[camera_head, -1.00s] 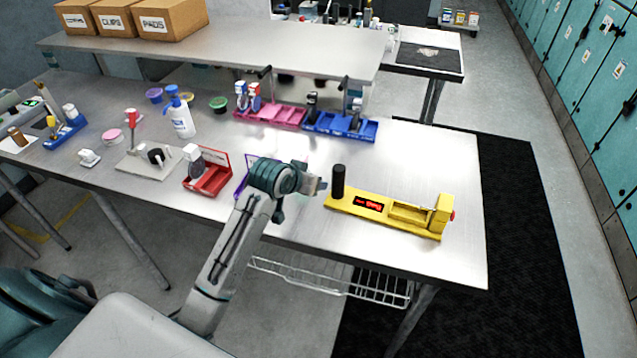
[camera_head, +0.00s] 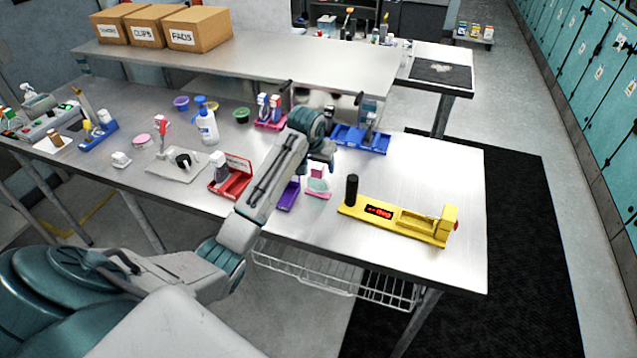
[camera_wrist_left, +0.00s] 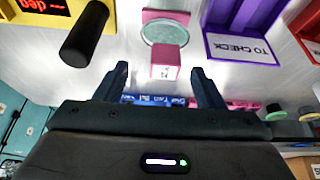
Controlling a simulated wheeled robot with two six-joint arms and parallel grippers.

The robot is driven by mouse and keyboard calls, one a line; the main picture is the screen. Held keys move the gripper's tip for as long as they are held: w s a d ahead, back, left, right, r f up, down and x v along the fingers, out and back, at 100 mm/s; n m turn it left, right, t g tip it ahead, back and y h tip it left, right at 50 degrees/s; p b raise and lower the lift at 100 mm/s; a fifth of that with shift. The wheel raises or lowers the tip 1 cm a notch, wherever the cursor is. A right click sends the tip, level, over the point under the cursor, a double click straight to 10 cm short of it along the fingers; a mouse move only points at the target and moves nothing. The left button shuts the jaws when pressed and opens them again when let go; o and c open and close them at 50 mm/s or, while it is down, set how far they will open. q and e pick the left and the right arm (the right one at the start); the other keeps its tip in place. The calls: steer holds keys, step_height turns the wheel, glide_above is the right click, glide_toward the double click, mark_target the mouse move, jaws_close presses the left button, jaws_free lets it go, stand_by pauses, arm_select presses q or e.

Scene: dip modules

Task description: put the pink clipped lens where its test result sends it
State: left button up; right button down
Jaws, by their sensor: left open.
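The pink clipped lens (camera_head: 318,184) stands on the table between the purple tray and the yellow tester. In the left wrist view its pink block with a small label (camera_wrist_left: 165,62) is nearest, with the round clear lens and a pink piece behind. My left gripper (camera_head: 322,160) is just above and behind it in the head view. In the left wrist view the open fingers (camera_wrist_left: 160,72) are spread to either side of the pink block, with nothing gripped. The yellow tester (camera_head: 412,224) has a lit red display; I cannot read its value. My right gripper is not in view.
The purple tray (camera_head: 287,197), marked TO CHECK in the wrist view, is left of the lens. A red tray (camera_head: 236,187) is further left. A blue tray (camera_head: 362,139) and pink tray (camera_head: 268,124) are behind. A black post (camera_head: 351,190) rises from the tester's left end.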

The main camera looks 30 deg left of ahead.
mark_target(317, 167)
arm_select(q)
steer(key=shift+w+f+p, duration=0.1)
steer(key=shift+f+p, duration=0.05)
steer(key=shift+p, duration=0.15)
steer(key=p+x, duration=0.1)
steer(key=x, duration=0.1)
steer(key=p+x, duration=0.1)
steer(key=x, duration=0.1)
steer(key=shift+w+a, duration=0.1)
steer(key=shift+a, duration=0.3)
steer(key=shift+w+f, duration=0.15)
steer(key=shift+f, duration=0.2)
steer(key=shift+c, duration=0.4)
steer(key=shift+r, duration=0.1)
steer(key=c, duration=1.1)
jaws_close()
